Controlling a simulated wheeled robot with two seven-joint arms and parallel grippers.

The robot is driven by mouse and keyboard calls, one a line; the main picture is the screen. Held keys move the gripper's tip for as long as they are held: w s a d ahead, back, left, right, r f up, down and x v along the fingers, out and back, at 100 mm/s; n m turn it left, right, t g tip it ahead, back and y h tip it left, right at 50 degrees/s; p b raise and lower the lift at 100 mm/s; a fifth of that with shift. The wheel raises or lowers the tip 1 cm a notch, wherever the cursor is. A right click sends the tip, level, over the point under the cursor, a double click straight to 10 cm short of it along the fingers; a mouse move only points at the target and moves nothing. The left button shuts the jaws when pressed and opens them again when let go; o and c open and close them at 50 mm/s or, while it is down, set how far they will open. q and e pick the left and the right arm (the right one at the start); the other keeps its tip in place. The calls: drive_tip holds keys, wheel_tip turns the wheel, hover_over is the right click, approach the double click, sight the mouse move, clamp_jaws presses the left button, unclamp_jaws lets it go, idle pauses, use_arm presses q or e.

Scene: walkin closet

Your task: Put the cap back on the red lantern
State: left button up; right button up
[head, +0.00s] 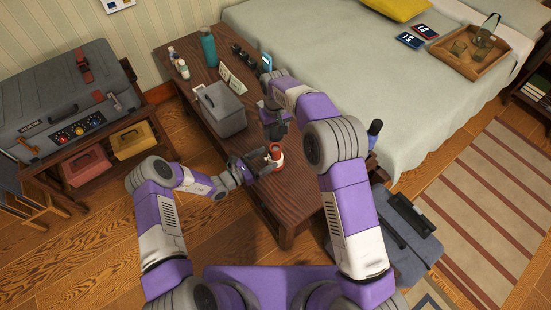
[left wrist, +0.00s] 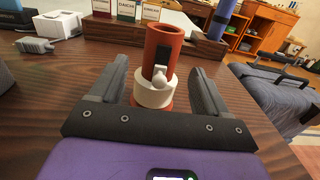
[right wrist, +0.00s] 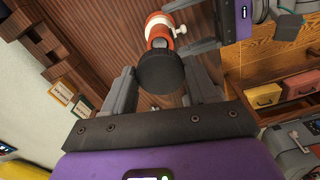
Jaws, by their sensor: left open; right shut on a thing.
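The red lantern (head: 275,153) stands upright on the dark wooden table (head: 290,196). It has a white band with a small knob, and its top end is uncapped in the left wrist view (left wrist: 164,45). My left gripper (head: 262,163) is open, with its fingers on either side of the lantern and gaps showing. My right gripper (head: 274,130) is shut on the dark round cap (right wrist: 161,72). The cap is apart from the lantern and covers part of it in the right wrist view (right wrist: 159,28). The cap is hard to make out in the head view.
A grey box (head: 222,108) stands on the table left of my right gripper. A teal bottle (head: 208,47) and small bottles stand at the far end. A blue cylinder (head: 375,128) is at the table's right side. The bed (head: 335,60) lies beyond; the table's near end is clear.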

sight(269, 157)
use_arm(q)
drive_tip(key=shift+x, duration=2.5)
drive_tip(key=shift+c, duration=0.4)
clamp_jaws()
use_arm(e)
drive_tip(key=shift+s+f, duration=0.1)
drive_tip(key=shift+f, duration=2.4)
